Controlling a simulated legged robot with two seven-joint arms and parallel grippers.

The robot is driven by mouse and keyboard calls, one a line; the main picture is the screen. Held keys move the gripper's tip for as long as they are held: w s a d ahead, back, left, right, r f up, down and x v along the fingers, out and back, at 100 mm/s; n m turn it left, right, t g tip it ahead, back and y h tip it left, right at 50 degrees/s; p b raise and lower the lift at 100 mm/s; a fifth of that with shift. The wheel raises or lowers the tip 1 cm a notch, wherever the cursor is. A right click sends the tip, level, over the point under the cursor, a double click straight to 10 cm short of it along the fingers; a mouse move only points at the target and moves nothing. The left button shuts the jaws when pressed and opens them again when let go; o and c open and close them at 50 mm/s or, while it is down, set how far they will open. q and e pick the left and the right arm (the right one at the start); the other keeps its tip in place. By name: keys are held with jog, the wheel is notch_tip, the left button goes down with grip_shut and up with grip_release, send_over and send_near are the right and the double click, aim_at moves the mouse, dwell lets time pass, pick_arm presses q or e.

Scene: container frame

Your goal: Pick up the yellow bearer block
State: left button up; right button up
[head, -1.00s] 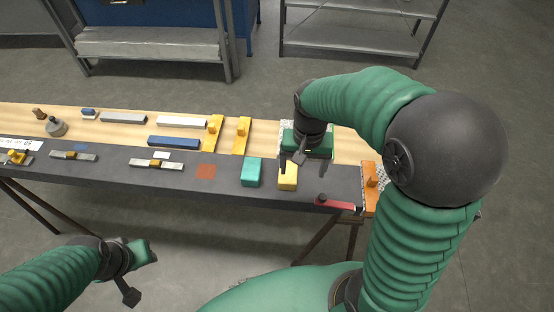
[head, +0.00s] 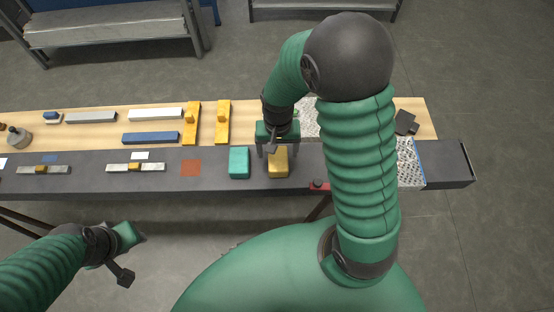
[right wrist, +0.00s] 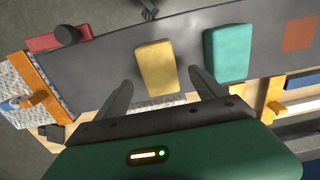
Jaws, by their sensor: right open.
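The yellow bearer block (head: 278,163) lies on the dark front strip of the table. It also shows in the right wrist view (right wrist: 156,68), just beyond the fingers and roughly in line with the gap between them. My right gripper (head: 276,148) is open and empty, at the back edge of the block in the head view; its fingers show apart in the right wrist view (right wrist: 160,92). My left gripper (head: 133,257) is off the table's front at lower left, and its jaw state is unclear.
A teal block (head: 239,163) lies close to the left of the yellow one. An orange-red square (head: 190,168) is farther left. A red-handled tool (right wrist: 58,39) lies on the other side. Yellow clamps (head: 222,122) and several bars stand on the wooden back part.

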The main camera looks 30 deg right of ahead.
aim_at(279, 158)
jog(key=f, duration=0.5)
jog(key=shift+s, duration=0.3)
jog(key=shift+a+f, duration=0.1)
jog(key=shift+f, duration=0.15)
jog(key=shift+w+a, duration=0.2)
jog(key=shift+s+d, duration=0.1)
jog(key=shift+d, duration=0.35)
jog(key=c, duration=1.1)
jog(key=shift+c, duration=1.3)
jog(key=shift+a, duration=0.2)
jog(key=shift+c, duration=0.2)
